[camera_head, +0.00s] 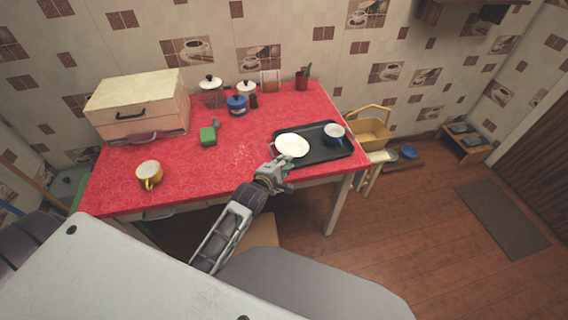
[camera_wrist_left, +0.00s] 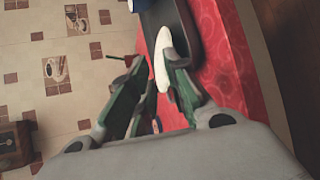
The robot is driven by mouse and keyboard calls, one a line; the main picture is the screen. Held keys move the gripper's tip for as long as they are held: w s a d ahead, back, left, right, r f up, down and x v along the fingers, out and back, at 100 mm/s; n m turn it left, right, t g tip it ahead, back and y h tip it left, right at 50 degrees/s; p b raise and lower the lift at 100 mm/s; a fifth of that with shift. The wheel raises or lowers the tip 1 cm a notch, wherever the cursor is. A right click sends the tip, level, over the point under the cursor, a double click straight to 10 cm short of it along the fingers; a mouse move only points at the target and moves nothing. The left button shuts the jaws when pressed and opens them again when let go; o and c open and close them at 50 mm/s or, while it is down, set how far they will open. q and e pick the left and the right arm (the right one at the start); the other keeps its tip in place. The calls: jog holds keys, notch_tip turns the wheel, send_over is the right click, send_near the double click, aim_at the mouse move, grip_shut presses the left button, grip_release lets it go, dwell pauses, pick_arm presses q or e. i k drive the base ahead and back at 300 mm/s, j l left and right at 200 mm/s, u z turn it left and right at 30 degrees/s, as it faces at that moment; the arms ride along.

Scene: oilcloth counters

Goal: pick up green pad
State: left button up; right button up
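The green pad (camera_head: 208,136) is a small green block lying on the red table, left of its middle. My left gripper (camera_head: 283,164) is at the table's front edge, well to the right of the pad and beside a white plate (camera_head: 292,145). In the left wrist view the green-faced fingertips (camera_wrist_left: 161,72) lie close on both sides of the plate's rim (camera_wrist_left: 162,52). I cannot tell whether they grip it or stand slightly apart. The pad is not recognisable in that view. My right gripper is not in view.
A blue pot (camera_head: 237,106) and jars stand behind the pad.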

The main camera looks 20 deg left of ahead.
aim_at(208, 135)
jog(key=u, duration=1.4)
